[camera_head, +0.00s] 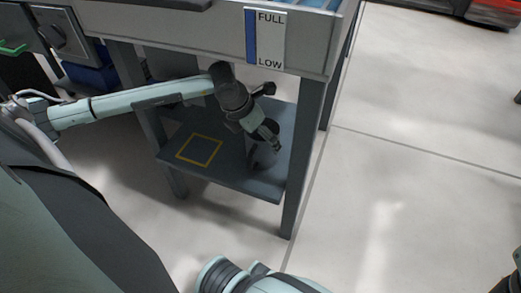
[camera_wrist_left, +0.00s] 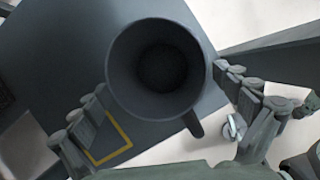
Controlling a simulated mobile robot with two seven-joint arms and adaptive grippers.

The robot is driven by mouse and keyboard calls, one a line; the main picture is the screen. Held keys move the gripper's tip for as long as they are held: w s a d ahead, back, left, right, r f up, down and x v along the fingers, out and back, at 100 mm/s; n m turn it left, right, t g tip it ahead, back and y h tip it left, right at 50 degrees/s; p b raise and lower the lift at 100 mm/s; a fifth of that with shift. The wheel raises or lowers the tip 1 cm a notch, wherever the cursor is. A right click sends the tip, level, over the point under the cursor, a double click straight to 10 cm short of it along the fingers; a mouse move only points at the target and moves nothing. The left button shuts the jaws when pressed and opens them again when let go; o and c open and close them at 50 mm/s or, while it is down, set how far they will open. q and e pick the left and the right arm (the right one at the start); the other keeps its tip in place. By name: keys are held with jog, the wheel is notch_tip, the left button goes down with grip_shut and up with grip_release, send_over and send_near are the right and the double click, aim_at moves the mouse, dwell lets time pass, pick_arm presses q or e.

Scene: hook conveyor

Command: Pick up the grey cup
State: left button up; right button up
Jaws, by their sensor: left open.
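The grey cup (camera_head: 264,157) stands upright on the dark lower shelf (camera_head: 232,178) of a table-like frame. In the left wrist view the cup (camera_wrist_left: 125,85) shows from above, with its empty-looking dark inside and its handle toward the lower right. My left gripper (camera_head: 264,137) is open at the cup, partly hiding it in the head view. In the left wrist view its fingers (camera_wrist_left: 160,84) lie on either side of the cup, with a visible gap at the right; contact at the left is unclear. My right gripper does not show.
A yellow square outline (camera_head: 199,151) marks the shelf left of the cup. The table's upper body, with a FULL/LOW label (camera_head: 270,42), overhangs the shelf. A table leg (camera_head: 304,160) stands close right of the cup. Open floor (camera_head: 420,180) lies to the right.

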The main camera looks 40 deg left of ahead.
pick_arm(q)
jog(key=b+x, duration=0.1)
jog(key=x, duration=0.4)
jog(key=shift+s, duration=0.2)
jog(key=shift+c, duration=0.2)
jog(key=c, duration=1.4)
jog(key=shift+o, duration=0.2)
